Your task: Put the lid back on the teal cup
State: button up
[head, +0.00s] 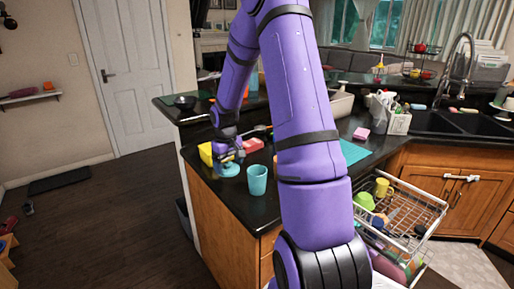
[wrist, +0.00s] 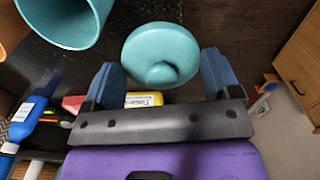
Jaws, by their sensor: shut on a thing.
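The teal cup (head: 257,182) stands upright and open on the dark counter, near its front corner. It also shows at the top left of the wrist view (wrist: 65,22), its mouth partly cut off by the frame. The round teal lid (wrist: 152,45) with its knob is between the fingers of my gripper (wrist: 160,68). In the head view my gripper (head: 229,155) is shut on the lid (head: 228,170), just left of the cup and apart from it. I cannot tell how far the lid is above the counter.
A yellow item (head: 206,153) and a red item (head: 253,145) lie close behind my gripper. A blue bottle (wrist: 28,116) shows at the wrist view's left. A teal mat (head: 354,152) lies to the right. The dish rack (head: 425,206) sits low at the right.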

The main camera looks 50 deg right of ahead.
jog(key=s+d+r, duration=0.5)
jog(key=s+d, duration=0.2)
notch_tip(320, 180, down, 6)
jog(key=shift+d+m, duration=0.2)
jog(key=shift+m, duration=0.1)
jog(key=shift+f, duration=0.15)
dwell(2.4)
jog(key=o, duration=0.7)
jog(key=shift+o, duration=0.2)
notch_tip(320, 180, up, 7)
dwell(1.0)
